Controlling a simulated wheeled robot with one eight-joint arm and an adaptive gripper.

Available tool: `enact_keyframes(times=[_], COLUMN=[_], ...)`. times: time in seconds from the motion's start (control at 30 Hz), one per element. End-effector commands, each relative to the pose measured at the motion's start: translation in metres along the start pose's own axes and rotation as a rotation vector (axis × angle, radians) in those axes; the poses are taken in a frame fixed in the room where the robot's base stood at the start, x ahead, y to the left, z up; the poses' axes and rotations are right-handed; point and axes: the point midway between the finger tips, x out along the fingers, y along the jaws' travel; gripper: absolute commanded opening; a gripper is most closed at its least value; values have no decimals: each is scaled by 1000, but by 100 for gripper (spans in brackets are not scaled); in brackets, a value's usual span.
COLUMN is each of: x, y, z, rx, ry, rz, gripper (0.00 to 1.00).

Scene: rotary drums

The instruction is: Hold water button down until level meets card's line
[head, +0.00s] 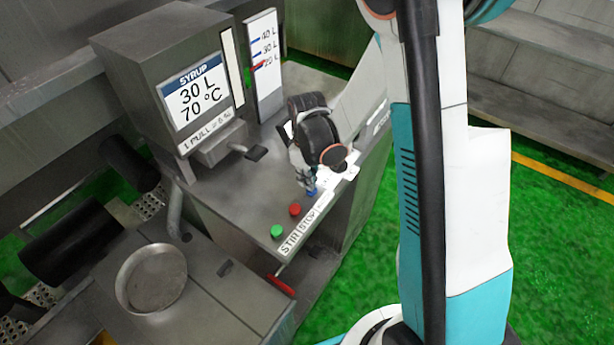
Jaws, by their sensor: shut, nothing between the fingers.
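The card (196,92) on the grey cabinet reads SYRUP, 30 L, 70 °C. To its right, a white level scale (265,85) has marks for 40 L, 30 L and 20 L. A red pointer (258,65) sits near the 20 L mark, below the 30 L mark. My gripper (308,187) is shut and points down at the panel's right part. Blue shows at its fingertips; I cannot tell whether this is the water button or part of the fingers, nor whether anything is pressed. The button labels beneath are partly hidden by my wrist.
A red button (295,209) and a green button (277,231) stand left of my gripper, by the STIR and STOP labels (300,232). A dark lever (256,153) juts out under the cabinet. A round pan (151,279) is at lower left.

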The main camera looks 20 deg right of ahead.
Motion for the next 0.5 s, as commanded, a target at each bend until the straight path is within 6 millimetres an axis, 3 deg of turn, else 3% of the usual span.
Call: enact_keyframes(times=[0.27, 0.5], x=[1, 19], y=[0, 0], z=[0, 0], rx=[0, 0], ry=[0, 0], rz=[0, 0], gripper=[0, 0])
